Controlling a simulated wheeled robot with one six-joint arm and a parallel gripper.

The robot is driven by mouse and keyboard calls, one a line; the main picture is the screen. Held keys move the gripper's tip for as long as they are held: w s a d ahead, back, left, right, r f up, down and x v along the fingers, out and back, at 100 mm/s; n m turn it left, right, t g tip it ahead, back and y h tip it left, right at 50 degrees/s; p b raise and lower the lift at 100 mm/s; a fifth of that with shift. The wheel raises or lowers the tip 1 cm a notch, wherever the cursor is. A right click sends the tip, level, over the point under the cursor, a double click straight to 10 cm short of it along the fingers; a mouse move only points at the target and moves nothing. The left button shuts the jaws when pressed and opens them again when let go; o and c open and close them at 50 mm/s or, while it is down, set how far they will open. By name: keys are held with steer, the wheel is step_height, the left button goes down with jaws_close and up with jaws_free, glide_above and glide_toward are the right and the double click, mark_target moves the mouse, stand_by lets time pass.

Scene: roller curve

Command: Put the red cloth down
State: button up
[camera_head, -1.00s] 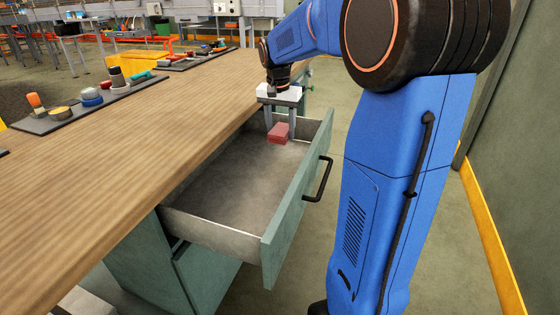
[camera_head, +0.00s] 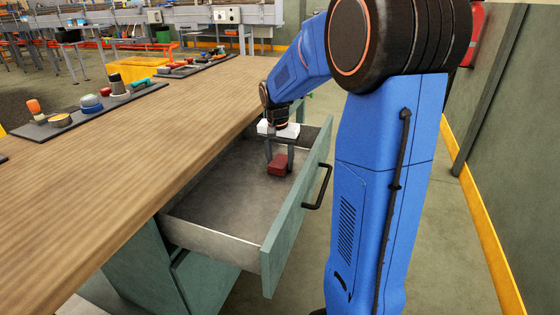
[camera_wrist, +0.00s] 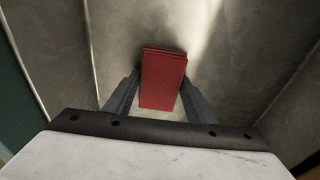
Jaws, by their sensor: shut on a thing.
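The red cloth (camera_head: 278,164) is a small folded block inside the open drawer (camera_head: 215,200), toward the drawer's far end. My gripper (camera_head: 279,155) reaches down into the drawer and is shut on the cloth. In the wrist view the red cloth (camera_wrist: 162,78) sits between the two grey fingers of my gripper (camera_wrist: 158,100), with the drawer's grey floor behind it. I cannot tell whether the cloth touches the drawer floor.
The wooden workbench top (camera_head: 130,125) lies left of the drawer, with dark trays (camera_head: 90,110) of tools along its far edge. The drawer front has a black handle (camera_head: 320,188). The drawer's near part is empty. A green wall (camera_head: 515,150) stands at the right.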

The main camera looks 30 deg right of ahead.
mark_target(279, 163)
steer(key=shift+f, duration=0.15)
steer(key=o, duration=1)
steer(key=r, duration=0.8)
steer(key=a+r, duration=0.1)
steer(key=r, duration=0.3)
steer(key=shift+s+a+r, duration=0.1)
steer(key=shift+s, duration=0.3)
